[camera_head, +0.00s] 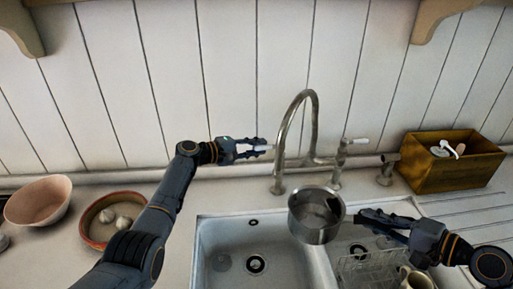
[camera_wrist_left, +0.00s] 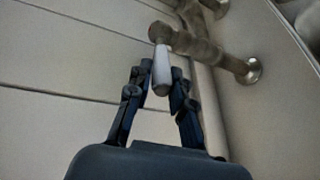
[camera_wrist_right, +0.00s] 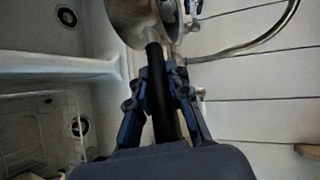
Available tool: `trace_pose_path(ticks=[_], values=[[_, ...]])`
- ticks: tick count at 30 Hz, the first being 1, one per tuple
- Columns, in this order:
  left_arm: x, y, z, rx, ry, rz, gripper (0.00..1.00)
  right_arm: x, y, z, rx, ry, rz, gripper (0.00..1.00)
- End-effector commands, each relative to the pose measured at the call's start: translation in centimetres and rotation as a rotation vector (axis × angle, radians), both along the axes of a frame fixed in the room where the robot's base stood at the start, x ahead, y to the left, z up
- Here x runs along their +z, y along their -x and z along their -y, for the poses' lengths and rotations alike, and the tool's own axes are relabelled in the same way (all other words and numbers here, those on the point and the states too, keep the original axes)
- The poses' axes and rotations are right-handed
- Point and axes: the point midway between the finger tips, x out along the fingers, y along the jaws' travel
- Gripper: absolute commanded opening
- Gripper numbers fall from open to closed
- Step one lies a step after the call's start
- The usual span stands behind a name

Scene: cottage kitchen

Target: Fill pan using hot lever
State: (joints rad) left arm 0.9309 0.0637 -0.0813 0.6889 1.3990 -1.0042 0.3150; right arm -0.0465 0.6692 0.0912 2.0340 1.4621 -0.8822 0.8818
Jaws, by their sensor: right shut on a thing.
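The steel pan (camera_head: 313,232) hangs over the divider of the double sink, beneath the tap spout (camera_head: 314,125). My right gripper (camera_head: 364,216) is shut on the pan's black handle (camera_wrist_right: 158,90). I cannot tell whether there is water in the pan. My left gripper (camera_head: 259,149) is at the tap's left white lever (camera_wrist_left: 162,70), with its fingers on both sides of it. The fingers look apart, with small gaps beside the lever. The other white lever (camera_head: 357,141) is to the right of the spout.
The white double sink (camera_head: 208,235) has a wire rack (camera_head: 362,268) and a jug (camera_head: 415,280) in its right basin. A wooden box (camera_head: 455,172) stands at the right by the wall. A pink bowl (camera_head: 38,202) and a shallow dish (camera_head: 92,236) are at the left.

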Motion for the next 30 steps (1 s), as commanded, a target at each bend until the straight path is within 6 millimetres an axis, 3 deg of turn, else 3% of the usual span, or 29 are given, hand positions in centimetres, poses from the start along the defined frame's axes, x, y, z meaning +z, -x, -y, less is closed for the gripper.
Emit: trace_pose_path(ticks=[11,30], values=[[-0.5,0.3,0.1,0.027,-0.01,-0.005,0.0,0.1,0.0,0.0,-0.001,-0.003,0.003,0.0],[-0.7,2.8,1.1,0.36,-0.01,-0.009,0.0,0.1,0.0,0.0,-0.001,-0.003,0.003,0.0]])
